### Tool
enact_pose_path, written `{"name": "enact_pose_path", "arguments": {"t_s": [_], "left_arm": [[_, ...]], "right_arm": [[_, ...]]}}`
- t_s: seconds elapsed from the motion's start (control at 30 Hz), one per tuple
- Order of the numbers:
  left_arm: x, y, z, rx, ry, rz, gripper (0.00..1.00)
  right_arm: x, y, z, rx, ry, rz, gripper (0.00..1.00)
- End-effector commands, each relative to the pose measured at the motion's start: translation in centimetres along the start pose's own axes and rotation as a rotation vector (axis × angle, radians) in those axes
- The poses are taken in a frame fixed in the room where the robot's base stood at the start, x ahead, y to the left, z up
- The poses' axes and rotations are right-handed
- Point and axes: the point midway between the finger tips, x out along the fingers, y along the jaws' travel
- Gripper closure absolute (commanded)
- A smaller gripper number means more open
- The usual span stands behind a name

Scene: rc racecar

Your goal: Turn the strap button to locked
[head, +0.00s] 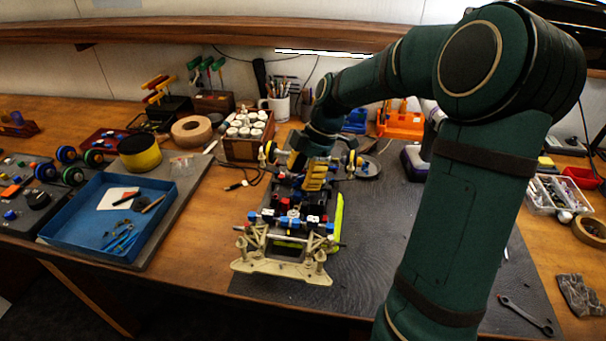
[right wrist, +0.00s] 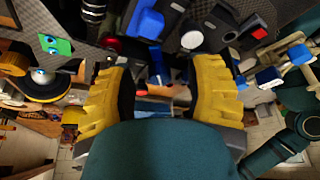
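The RC car chassis (head: 283,268) sits on the dark mat, its cream front end toward me, with blue, red and black parts on top. My right gripper (head: 313,186) reaches down over the rear half of the chassis. In the right wrist view, its two yellow fingers (right wrist: 161,85) stand apart, with blue, red and orange-brown parts of the car showing in the gap. I cannot make out the strap button or its setting; the fingers and arm hide part of the car. My left gripper is not in view.
A blue tray (head: 75,228) with tools stands at the left. A box of white-capped jars (head: 247,132), a mug of pencils (head: 279,105) and an orange holder (head: 402,124) are behind. A wrench (head: 526,316) lies at the right. The mat in front right of the car is mostly clear.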

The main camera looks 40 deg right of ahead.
Motion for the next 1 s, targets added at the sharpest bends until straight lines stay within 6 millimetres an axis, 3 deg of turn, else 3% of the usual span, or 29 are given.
{"name": "enact_pose_path", "arguments": {"t_s": [0.03, 0.13, 0.17, 0.57, 1.0], "left_arm": [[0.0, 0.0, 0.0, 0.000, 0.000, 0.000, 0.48], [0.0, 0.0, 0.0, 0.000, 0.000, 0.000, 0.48], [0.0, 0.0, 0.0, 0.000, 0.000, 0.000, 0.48], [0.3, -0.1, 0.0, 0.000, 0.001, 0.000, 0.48], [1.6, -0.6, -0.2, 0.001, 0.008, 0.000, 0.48]], "right_arm": [[0.0, 0.0, 0.0, 0.000, 0.000, 0.000, 0.63], [0.0, 0.0, 0.0, 0.000, 0.000, 0.000, 0.98], [0.0, 0.0, 0.0, 0.000, 0.000, 0.000, 1.00], [0.0, 0.0, 0.1, 0.049, -0.001, 0.022, 1.00], [0.0, -0.1, 0.0, 0.313, 0.000, 0.133, 1.00]]}}
